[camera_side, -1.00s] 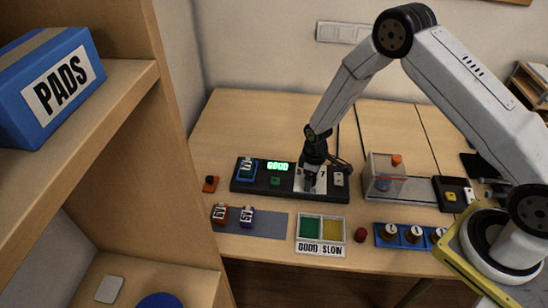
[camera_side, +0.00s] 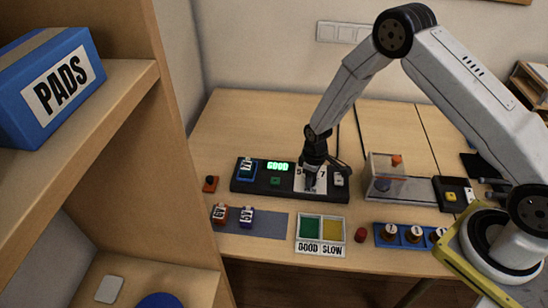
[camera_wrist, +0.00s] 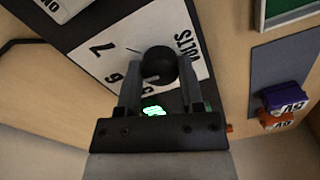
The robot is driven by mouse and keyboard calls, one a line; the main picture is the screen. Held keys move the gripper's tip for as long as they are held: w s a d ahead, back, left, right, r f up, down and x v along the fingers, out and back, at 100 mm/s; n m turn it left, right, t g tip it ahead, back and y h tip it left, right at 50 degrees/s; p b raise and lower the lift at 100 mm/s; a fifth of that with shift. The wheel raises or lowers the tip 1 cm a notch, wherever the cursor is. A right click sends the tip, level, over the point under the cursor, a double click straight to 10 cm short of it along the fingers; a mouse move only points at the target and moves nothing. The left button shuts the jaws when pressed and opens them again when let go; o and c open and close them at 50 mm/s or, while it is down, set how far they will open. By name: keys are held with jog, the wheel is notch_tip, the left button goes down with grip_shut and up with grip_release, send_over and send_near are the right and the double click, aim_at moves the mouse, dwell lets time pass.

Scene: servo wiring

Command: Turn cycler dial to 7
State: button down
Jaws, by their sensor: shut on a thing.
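The cycler dial is a round black knob (camera_wrist: 158,62) on a white plate (camera_wrist: 122,35) printed with numbers and VOLTS. My gripper (camera_wrist: 160,72) has one finger on each side of the knob and is shut on it. In the wrist view the 7 and a 6 show left of the knob; another number is partly hidden by a finger. A pale mark shows on the knob's lower part, towards the numbers near my fingers; its exact reading is unclear. In the side view my gripper (camera_side: 312,182) points down over the plate and hides the knob.
The black cycler panel (camera_side: 262,190) has a green GOOD display (camera_side: 278,166) and a blue battery at its left. Orange and purple batteries (camera_side: 247,217) lie on a grey mat. A green and yellow tray (camera_side: 322,228) stands in front; a clear box (camera_side: 385,177) stands right.

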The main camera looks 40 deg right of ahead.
jog(key=m, duration=0.4)
jog(key=shift+m, duration=2.4)
jog(key=shift+c, duration=1.1)
grip_release()
jog(key=shift+r, duration=0.15)
jog(key=shift+r, duration=3.75)
